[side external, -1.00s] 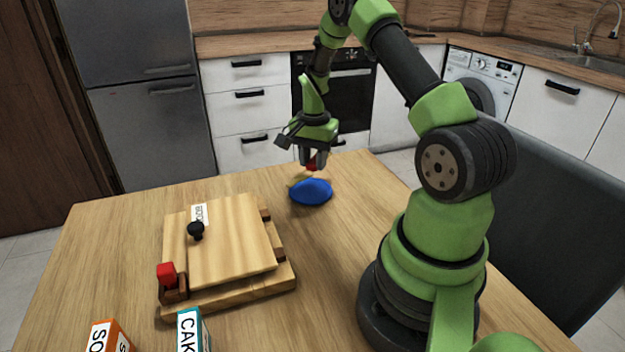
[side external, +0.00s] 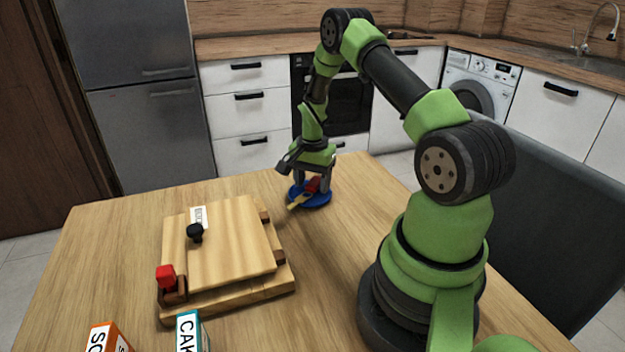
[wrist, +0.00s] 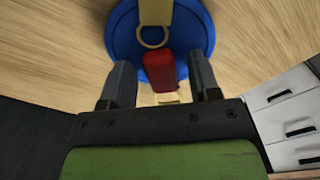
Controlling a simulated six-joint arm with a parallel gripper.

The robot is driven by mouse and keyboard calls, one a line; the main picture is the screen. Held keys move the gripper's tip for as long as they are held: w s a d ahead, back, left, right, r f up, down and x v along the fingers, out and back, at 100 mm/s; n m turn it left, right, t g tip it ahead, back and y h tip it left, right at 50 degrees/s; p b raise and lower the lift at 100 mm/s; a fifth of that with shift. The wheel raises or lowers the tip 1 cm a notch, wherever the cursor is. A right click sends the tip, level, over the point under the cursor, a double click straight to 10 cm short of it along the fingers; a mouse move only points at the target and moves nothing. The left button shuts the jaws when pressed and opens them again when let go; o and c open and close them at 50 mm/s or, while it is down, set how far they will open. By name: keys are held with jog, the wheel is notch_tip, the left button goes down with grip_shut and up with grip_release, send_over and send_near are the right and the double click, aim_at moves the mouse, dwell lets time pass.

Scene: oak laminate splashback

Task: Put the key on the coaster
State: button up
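The blue round coaster (side external: 322,201) lies on the far part of the table, and it also shows in the wrist view (wrist: 125,38). The key has a red part (wrist: 158,72), a ring and a tan strip, and a small yellowish piece shows beyond the red part. It lies over the coaster, with its tan end (side external: 298,203) at the near edge in the side view. My gripper (wrist: 159,60) is low over the coaster. Its fingers stand on either side of the red part, with a visible gap on each side. In the side view my gripper (side external: 311,186) partly hides the key and coaster.
A wooden board device (side external: 232,245) with a black knob and a red-topped piece stands left of the coaster. An orange box (side external: 103,338) and a teal-edged box (side external: 189,330) stand at the near edge. The table around the coaster is clear.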

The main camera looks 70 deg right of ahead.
aim_at(312, 183)
notch_tip(312, 183, up, 12)
jog(key=a+r+n+t, duration=0.2)
jog(key=a+r+n, duration=0.2)
jog(key=a+r, duration=0.5)
jog(key=s+a+r+n+t+y, duration=0.1)
jog(key=s+a+r+n, duration=0.3)
jog(key=a, duration=0.4)
jog(key=s+a+r+n+t+y, duration=0.1)
jog(key=s+a+r+n+t, duration=0.3)
jog(key=s+a+n, duration=0.2)
jog(key=s+a, duration=0.2)
jog(key=s, duration=0.1)
jog(key=shift+a+r, duration=0.35)
jog(key=shift+r, duration=0.05)
